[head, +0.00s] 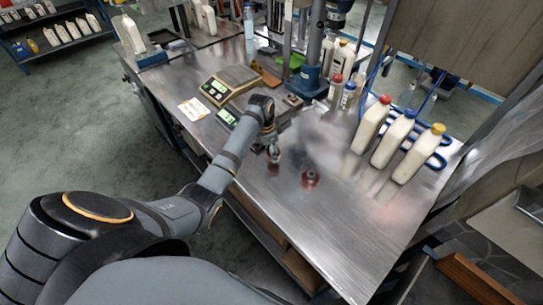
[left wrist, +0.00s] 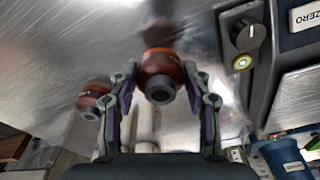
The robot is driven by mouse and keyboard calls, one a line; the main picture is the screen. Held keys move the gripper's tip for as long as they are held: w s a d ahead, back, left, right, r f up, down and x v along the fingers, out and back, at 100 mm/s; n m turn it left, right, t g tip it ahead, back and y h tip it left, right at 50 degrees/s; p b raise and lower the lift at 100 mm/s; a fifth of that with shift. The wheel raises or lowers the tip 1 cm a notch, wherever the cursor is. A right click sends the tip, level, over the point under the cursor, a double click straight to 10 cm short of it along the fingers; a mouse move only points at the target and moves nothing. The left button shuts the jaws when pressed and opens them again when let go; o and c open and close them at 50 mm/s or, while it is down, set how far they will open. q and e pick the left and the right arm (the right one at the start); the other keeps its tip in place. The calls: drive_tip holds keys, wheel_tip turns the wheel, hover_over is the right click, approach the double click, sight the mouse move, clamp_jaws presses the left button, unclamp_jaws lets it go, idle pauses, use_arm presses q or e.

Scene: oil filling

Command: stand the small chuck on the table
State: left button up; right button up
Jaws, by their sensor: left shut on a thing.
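My left gripper (head: 273,153) is low over the metal table (head: 262,205), near its front edge. It is shut on a reddish-brown chuck with a dark end, which I take as the small chuck (left wrist: 161,72). In the left wrist view the chuck sits between the two fingertips of the left gripper (left wrist: 162,84). I cannot tell whether it touches the table. A second reddish-brown chuck (head: 310,178) stands on the table to the right of the gripper. It also shows in the left wrist view (left wrist: 93,98). My right gripper is not in view.
A scale (head: 228,84) and a control box (head: 228,117) are behind the arm. White bottles with red (head: 370,126), blue (head: 393,140) and yellow (head: 418,155) caps stand at the right. The table's front right part is clear.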

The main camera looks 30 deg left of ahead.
use_arm(q)
drive_tip(key=shift+w+a+f+p, duration=0.1)
drive_tip(key=shift+f+p, duration=0.3)
drive_tip(key=shift+f, duration=1.3)
drive_tip(key=shift+f, duration=0.1)
drive_tip(key=o, duration=1.4)
drive_tip(key=r, duration=0.4)
drive_tip(key=s+r, duration=0.1)
drive_tip(key=r, duration=0.3)
drive_tip(key=a+r, duration=0.1)
drive_tip(key=r, duration=0.3)
drive_tip(key=shift+s+r+b, duration=0.1)
drive_tip(key=shift+s+b, duration=0.1)
drive_tip(key=shift+b, duration=0.15)
